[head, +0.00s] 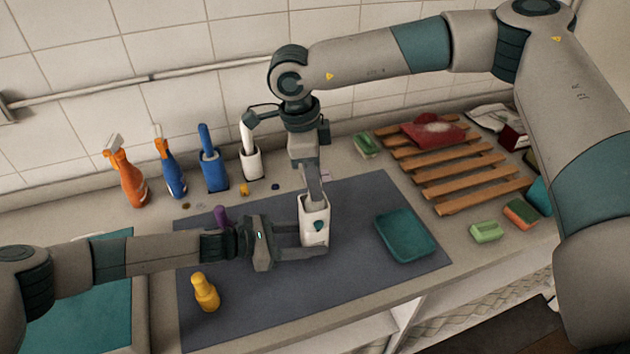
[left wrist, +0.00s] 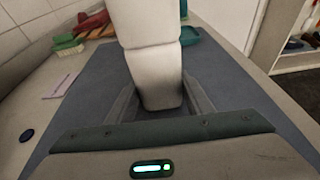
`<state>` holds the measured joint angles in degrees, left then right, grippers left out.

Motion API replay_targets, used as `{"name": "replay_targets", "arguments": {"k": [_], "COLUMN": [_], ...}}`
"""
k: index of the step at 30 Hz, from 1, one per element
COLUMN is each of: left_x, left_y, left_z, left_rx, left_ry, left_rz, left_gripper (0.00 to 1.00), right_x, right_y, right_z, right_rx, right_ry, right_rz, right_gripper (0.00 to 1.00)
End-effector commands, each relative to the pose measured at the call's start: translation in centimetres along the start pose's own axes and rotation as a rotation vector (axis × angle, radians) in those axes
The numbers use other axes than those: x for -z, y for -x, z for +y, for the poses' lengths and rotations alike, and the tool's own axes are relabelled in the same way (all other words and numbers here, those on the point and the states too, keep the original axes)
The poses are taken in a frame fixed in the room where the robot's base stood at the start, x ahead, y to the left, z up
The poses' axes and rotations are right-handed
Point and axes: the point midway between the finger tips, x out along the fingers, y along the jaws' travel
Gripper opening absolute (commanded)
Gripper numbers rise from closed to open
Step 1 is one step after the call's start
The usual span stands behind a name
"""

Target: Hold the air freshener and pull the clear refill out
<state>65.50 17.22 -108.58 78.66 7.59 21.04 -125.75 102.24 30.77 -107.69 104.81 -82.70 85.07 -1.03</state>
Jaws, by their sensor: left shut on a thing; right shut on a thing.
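The white air freshener (head: 316,222), with a dark teal spot on its front, stands over the grey mat. My left gripper (head: 314,242) comes in from the left and is shut around its lower part. In the left wrist view the pale body of the air freshener (left wrist: 160,85) sits between the two fingers. My right gripper (head: 313,197) points down from above, its fingers at the top of the air freshener. It is shut at the refill there; the clear refill itself is hidden or too small to make out.
The grey mat (head: 250,300) holds a teal tray (head: 405,236), a yellow bottle (head: 205,292) and a purple item (head: 220,216). Spray bottles (head: 132,185) and holders stand along the tiled wall. A wooden rack (head: 455,170) and sponges (head: 486,232) lie at the right.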

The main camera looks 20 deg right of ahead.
Motion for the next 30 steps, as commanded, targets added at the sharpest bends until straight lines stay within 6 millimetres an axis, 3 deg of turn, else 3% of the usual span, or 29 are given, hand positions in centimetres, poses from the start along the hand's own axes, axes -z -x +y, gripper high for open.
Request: {"name": "replay_targets", "arguments": {"k": [11, 30], "left_x": [0.0, 0.0], "left_y": [0.0, 0.0], "left_z": [-0.1, 0.0], "left_rx": [0.001, 0.001], "left_ry": [0.001, 0.001], "left_rz": [0.000, 0.000], "left_gripper": [0.24, 0.24], "right_x": [0.0, 0.3], "right_y": [0.1, 2.0], "right_z": [0.0, 0.0], "right_rx": [0.000, 0.001], "right_ry": [0.000, -0.001], "right_rz": [0.000, 0.000], "right_gripper": [0.00, 0.00]}}
